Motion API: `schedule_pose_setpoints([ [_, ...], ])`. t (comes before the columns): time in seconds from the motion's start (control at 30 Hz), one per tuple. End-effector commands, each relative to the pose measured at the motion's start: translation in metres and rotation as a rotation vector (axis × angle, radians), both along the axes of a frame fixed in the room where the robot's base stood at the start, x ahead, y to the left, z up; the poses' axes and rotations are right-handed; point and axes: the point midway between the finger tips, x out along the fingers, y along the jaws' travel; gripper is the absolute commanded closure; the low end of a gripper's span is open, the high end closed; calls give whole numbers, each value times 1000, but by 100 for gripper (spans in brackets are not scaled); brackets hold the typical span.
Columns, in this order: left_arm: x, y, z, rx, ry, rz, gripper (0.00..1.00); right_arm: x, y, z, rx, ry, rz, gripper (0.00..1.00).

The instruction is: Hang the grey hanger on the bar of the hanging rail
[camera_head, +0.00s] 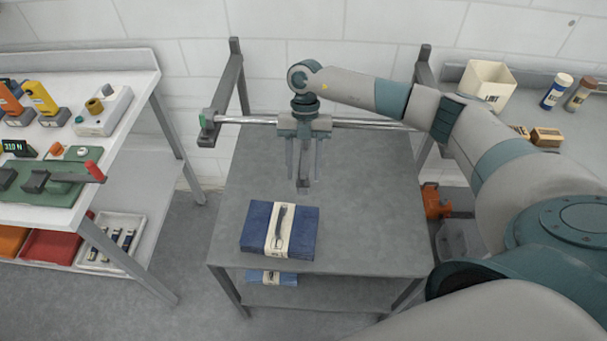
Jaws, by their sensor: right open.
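The hanging rail's bar (361,123) is a shiny metal rod that runs left to right above a grey table, between two dark posts. My right gripper (303,172) comes in from the right and points down at the bar, its two fingers apart on either side of a narrow grey piece (304,182). This piece looks like the grey hanger seen edge-on, below the bar. Its upper end is hidden behind the gripper, so I cannot tell whether its hook is on the bar. My left gripper is not in view.
A folded blue cloth with a pale band (257,222) lies on the grey table (370,220); another shows on the shelf below. A white bench (130,75) with tools stands at left. A white bin (487,84) and bottles stand on the right counter.

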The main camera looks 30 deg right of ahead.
Motion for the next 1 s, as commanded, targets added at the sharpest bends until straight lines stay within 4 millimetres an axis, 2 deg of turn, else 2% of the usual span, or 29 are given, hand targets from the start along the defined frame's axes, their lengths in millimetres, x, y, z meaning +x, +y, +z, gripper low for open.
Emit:
schedule_pose_setpoints([
  [0.17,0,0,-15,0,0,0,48,11,-6,24,1,-5,0,55],
  [0.7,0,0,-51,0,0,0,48,44,-26,121,0,-4,0,55],
  [0.83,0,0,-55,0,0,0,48,48,-29,135,1,-2,1,55],
  [1.0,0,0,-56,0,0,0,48,50,-31,143,0,0,0,55],
])
